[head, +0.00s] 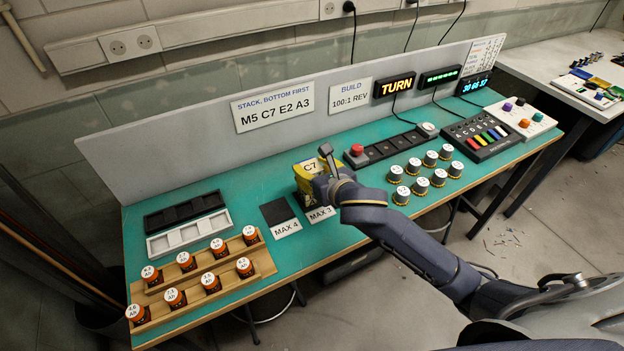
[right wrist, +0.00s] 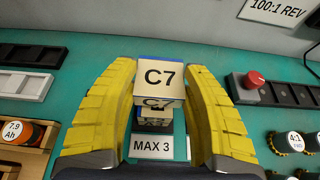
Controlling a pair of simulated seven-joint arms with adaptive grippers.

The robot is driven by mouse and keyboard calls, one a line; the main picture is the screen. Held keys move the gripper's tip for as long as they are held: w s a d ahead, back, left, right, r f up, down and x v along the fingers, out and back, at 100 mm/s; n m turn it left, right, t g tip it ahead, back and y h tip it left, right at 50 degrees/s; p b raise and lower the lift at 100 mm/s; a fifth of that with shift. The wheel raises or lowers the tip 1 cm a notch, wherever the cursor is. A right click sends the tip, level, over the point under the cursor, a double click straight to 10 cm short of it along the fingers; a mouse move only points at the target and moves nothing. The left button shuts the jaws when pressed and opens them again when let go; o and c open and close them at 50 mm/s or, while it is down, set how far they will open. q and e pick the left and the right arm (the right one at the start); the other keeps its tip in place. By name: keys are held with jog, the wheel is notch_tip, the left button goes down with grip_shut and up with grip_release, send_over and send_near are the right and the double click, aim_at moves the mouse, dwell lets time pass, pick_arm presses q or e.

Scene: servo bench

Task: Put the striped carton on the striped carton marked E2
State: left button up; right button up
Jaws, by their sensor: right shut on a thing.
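A carton marked C7 (head: 310,166) shows in the head view, and its pale top with blue edges shows in the right wrist view (right wrist: 160,76). My right gripper (head: 322,183) is shut on it, with yellow fingers on both sides in the right wrist view (right wrist: 160,100). Below it a darker block (right wrist: 155,122) is partly hidden, and its marking is unreadable. I cannot tell whether the two touch. I make out no E2 mark on any carton and no clear stripes. My left gripper is in neither view.
A sign (head: 273,104) reads M5 C7 E2 A3, bottom first. An empty dark pad (head: 277,211) lies left of the carton, near MAX 4 (head: 286,229) and MAX 3 (head: 320,214) labels. Right are a red-button strip (head: 385,147) and several knobs (head: 420,186); left, a wooden rack (head: 205,284).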

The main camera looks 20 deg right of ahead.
jog(key=shift+f, duration=2)
jog(key=shift+f, duration=0.15)
jog(key=o, duration=1.1)
jog(key=shift+o, duration=0.2)
